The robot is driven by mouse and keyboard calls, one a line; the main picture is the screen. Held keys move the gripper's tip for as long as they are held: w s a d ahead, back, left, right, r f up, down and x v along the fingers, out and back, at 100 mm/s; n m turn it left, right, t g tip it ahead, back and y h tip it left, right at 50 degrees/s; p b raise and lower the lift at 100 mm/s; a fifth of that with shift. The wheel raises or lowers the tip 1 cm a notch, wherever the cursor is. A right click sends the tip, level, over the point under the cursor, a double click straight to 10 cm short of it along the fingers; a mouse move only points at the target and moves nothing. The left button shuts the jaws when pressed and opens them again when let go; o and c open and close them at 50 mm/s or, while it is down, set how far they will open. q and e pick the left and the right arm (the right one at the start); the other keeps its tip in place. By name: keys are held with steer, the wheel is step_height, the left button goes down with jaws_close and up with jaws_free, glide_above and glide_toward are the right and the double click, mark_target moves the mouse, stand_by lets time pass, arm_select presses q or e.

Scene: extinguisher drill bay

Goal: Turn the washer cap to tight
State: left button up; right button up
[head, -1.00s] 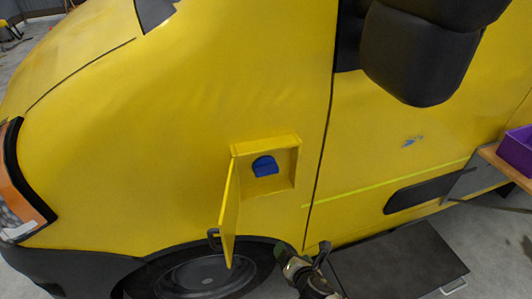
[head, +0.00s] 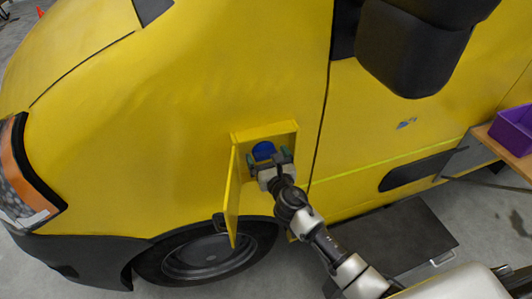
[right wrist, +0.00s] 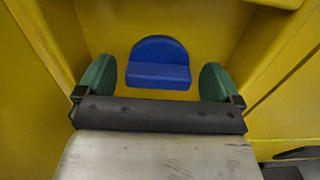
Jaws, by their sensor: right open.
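The washer cap (head: 263,149) is a round blue cap with a raised grip bar, set in a recessed yellow box (head: 291,132) on the side of a yellow van. Its lower part is hidden by my right gripper in the head view. My right gripper (head: 267,159) is open, at the mouth of the box. In the right wrist view the cap (right wrist: 159,63) lies ahead, between and beyond the two green fingertips (right wrist: 160,82), with a gap on both sides. The bar looks about level. My left gripper is not in view.
The box's yellow door (head: 231,196) hangs open on the left, close to my right gripper. A black wheel (head: 208,252) is below. A black mirror (head: 413,45) juts out at upper right. A purple bin (head: 512,130) stands on a table at right.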

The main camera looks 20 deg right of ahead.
steer(key=shift+w, duration=0.6)
steer(key=c, duration=0.9)
